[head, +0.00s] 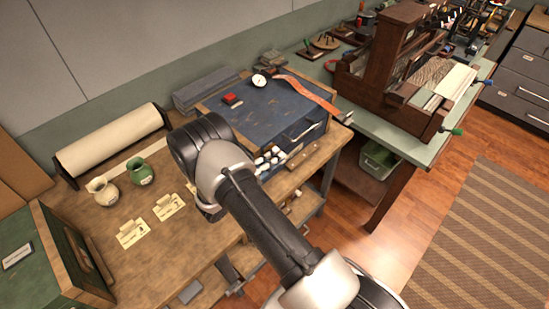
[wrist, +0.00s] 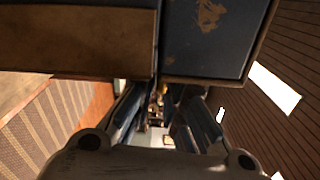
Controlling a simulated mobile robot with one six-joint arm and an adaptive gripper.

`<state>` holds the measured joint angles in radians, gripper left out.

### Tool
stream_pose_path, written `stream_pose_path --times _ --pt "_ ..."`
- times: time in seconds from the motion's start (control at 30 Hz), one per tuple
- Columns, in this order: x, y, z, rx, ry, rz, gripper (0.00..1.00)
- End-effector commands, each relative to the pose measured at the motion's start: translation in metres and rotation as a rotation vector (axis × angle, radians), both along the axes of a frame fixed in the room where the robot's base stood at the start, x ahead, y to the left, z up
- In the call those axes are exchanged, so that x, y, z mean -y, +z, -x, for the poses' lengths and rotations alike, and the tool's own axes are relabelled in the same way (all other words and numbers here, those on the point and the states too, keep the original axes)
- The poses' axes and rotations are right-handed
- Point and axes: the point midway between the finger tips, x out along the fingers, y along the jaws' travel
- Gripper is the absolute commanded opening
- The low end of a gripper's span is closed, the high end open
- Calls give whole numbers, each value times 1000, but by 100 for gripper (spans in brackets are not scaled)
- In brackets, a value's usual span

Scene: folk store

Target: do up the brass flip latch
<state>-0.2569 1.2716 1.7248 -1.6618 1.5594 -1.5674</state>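A blue chest (head: 265,115) with a worn lid stands on the workbench beyond my arm in the head view. The brass flip latch cannot be made out in either view. In the wrist view a worn blue panel (wrist: 208,40) with a brown edge and a brown wooden piece (wrist: 80,42) fill the upper part, close to my gripper. My gripper (wrist: 162,125) has its two dark fingers apart with a gap between them and nothing visible held. In the head view my gripper is hidden behind my own arm.
An orange strap (head: 312,92), a white round dial (head: 259,80) and a red block (head: 231,99) lie on the chest lid. A loom (head: 400,70) stands on the green table.

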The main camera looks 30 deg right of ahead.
Motion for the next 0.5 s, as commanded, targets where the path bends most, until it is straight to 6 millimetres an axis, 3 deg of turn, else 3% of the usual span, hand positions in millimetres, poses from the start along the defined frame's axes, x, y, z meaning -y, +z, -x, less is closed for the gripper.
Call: stream_pose_path --times 0.03,0.27,0.5 --pt "-1 7 -4 17 3 6 14" --pt "0 5 -3 10 2 5 28" --pt "0 3 -1 5 0 4 28"
